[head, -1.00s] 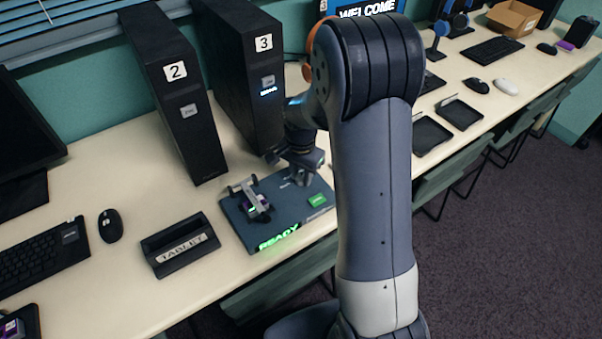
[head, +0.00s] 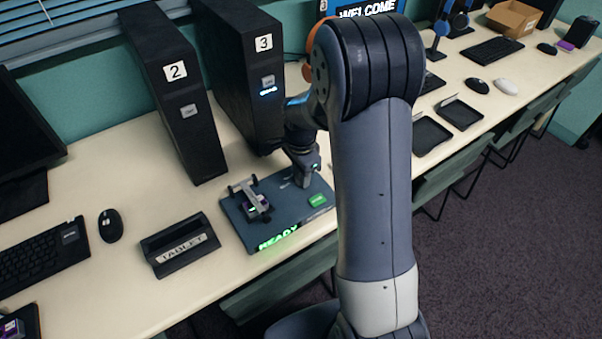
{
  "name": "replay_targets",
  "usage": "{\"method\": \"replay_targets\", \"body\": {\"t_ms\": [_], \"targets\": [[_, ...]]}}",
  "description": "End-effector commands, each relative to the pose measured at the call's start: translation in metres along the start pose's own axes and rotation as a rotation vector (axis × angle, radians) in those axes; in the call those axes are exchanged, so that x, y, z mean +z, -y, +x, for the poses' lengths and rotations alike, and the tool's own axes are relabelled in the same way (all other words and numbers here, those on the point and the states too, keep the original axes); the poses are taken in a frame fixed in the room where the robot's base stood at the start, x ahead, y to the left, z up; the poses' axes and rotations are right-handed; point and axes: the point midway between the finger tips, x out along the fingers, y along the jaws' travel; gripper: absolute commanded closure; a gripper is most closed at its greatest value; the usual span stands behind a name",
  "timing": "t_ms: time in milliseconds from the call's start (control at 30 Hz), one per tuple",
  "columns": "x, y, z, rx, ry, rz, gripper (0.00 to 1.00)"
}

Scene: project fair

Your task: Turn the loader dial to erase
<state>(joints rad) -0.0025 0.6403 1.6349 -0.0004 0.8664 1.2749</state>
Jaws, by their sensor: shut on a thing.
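The loader (head: 284,205) is a flat dark grey box on the cream table, with a lit green READY sign (head: 278,237) on its front edge. A green button (head: 317,200) is at its right front, and a small clamp-like holder with a purple and dark piece (head: 256,205) is at its left. My gripper (head: 304,183) points down onto the back right of the loader, shut on what appears to be the dial. The dial itself is hidden by my gripper, so its setting cannot be read.
Black towers marked 2 (head: 188,110) and 3 (head: 250,85) stand behind the loader. A tablet stand (head: 180,246) is to its left, with a mouse (head: 110,225) and keyboard (head: 45,258) beyond. Dark trays (head: 431,136) lie to the right. My arm hides the middle.

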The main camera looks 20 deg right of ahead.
Motion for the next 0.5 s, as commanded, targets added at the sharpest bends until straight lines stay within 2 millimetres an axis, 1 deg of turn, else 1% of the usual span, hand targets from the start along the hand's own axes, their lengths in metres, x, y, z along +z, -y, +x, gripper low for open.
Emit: {"method": "replay_targets", "body": {"t_ms": [200,233,500], "targets": [[-0.0001,0.0005,-0.0005,-0.002,0.0,0.001,0.94],[-0.0001,0.0005,-0.0005,-0.002,0.0,0.001,0.71],[0.0,0.0002,-0.0003,-0.001,0.0,0.0,0.5]]}}
